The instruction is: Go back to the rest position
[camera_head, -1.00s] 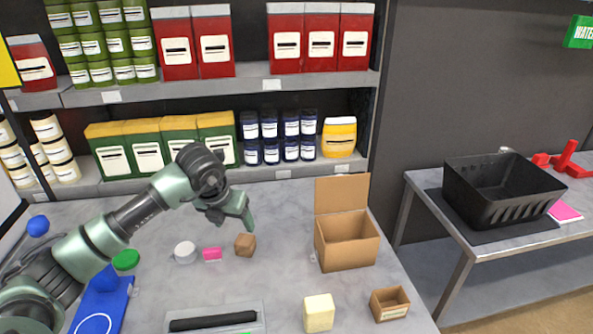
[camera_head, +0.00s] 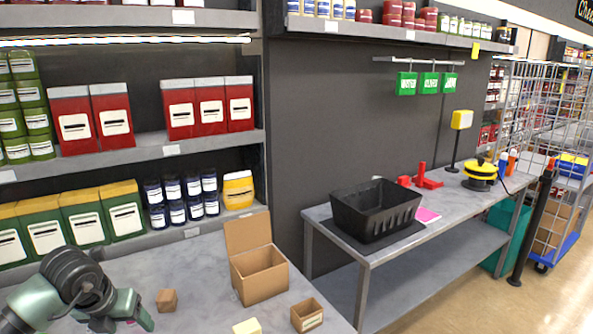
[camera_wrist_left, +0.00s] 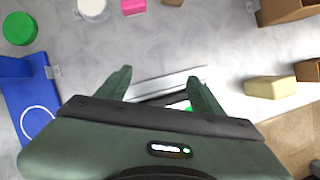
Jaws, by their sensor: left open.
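My left gripper (camera_head: 122,314) is at the lower left in the head view, above the grey table (camera_head: 205,272). In the left wrist view its two green fingers (camera_wrist_left: 160,88) are spread apart with nothing between them, pointing over the table. A clear tray-like item shows beyond and between the fingers, partly hidden. My right gripper is in neither view.
An open cardboard box (camera_head: 260,275), a small brown block (camera_head: 167,300), a small open box (camera_head: 307,315) and a pale yellow block (camera_head: 247,327) stand on the table. A blue mat (camera_wrist_left: 35,105) and green lid (camera_wrist_left: 19,28) lie left. A black crate (camera_head: 376,209) stands on the side bench.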

